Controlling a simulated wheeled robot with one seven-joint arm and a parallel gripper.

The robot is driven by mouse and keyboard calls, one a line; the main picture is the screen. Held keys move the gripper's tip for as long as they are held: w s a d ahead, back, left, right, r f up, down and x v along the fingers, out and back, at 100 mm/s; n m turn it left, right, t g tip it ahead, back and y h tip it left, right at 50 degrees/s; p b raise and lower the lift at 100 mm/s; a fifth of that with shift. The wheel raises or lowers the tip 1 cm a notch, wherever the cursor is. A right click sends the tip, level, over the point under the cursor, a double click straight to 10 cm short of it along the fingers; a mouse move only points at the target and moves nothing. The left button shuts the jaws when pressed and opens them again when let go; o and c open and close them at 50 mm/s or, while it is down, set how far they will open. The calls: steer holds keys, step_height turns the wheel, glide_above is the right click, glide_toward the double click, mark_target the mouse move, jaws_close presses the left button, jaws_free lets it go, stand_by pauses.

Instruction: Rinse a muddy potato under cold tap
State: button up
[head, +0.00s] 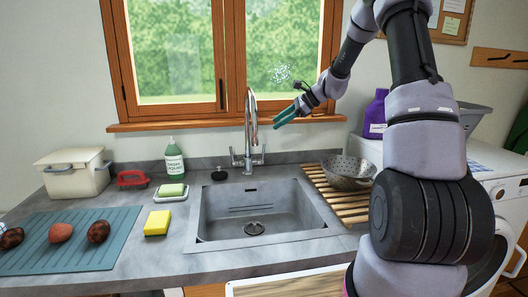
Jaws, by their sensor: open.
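Several potatoes lie on a blue-grey mat (92,260) at the left of the counter. One is dark and blotchy (12,238), one is plainer reddish brown (60,232), and one is brown with dark patches (99,232). The tap (251,130) stands behind the sink (250,212), with a handle on each side of its base. No water shows under the spout. The sink basin is empty, with a drain at its bottom. My gripper (280,120) is open and empty, raised in front of the window, to the right of the tap.
A green-labelled soap bottle (174,160), a soap dish (172,193), a yellow sponge (157,223), a black plug (219,174), a red brush (132,178) and a cream box (74,175) stand left of the sink. A colander (349,172) sits on the wooden rack (335,205) at right.

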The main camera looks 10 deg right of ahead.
mark_target(264, 150)
steer(key=w+d+f+m+t+y, duration=0.1)
steer(key=w+d+f+m, duration=0.15)
steer(key=w+f, duration=0.3)
steer(key=w+d+f+m+t+y, duration=0.1)
steer(key=w+d+f+m+t, duration=0.1)
steer(key=w+f+m, duration=0.35)
steer(key=shift+n, duration=0.6)
steer(key=w+a+f, duration=0.1)
steer(key=a+f, duration=0.1)
steer(key=w+a+f, duration=0.1)
steer(key=a+f, duration=0.1)
steer(key=a, duration=0.1)
steer(key=w+a+f, duration=0.1)
steer(key=a+f, duration=0.1)
steer(key=a, duration=0.1)
steer(key=shift+w, duration=0.3)
jaws_close()
